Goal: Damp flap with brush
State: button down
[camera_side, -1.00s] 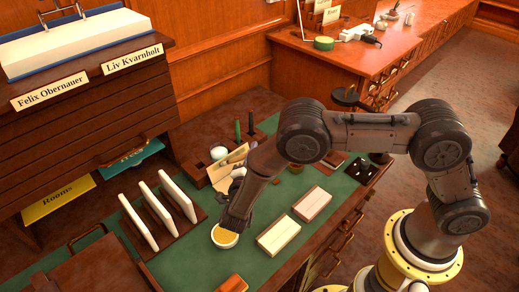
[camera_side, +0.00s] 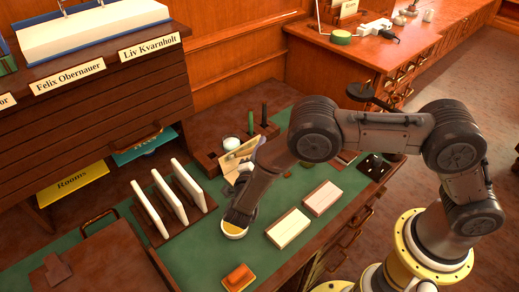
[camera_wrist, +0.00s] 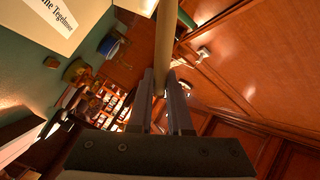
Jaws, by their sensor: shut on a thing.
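In the wrist view my gripper (camera_wrist: 163,88) is shut on a pale round wooden stick (camera_wrist: 165,45), which looks like the brush handle. It runs up out of the frame, so the bristles are hidden. In the side view my wrist is low over the green desk mat, and the fingers are hard to make out.
Two pale blocks (camera_side: 288,229) lie right of the dish, and an orange block (camera_side: 239,277) lies in front. A rack with upright white panels (camera_side: 168,207) stands to the left. A dark wooden holder with green and black sticks (camera_side: 250,123) stands behind.

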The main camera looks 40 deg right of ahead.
jog(key=d, duration=0.5)
jog(key=shift+d, duration=0.15)
dwell(0.3)
jog(key=shift+s+r, duration=0.1)
jog(key=shift+s+r, duration=0.35)
jog(key=shift+s, duration=0.55)
jog(key=shift+s+r, duration=0.3)
jog(key=shift+s, duration=0.65)
jog(key=shift+s+r, duration=0.35)
jog(key=shift+s, duration=0.55)
jog(key=shift+s+r, duration=0.25)
jog(key=shift+s, duration=0.5)
jog(key=shift+s+r, duration=0.25)
jog(key=shift+s, duration=0.45)
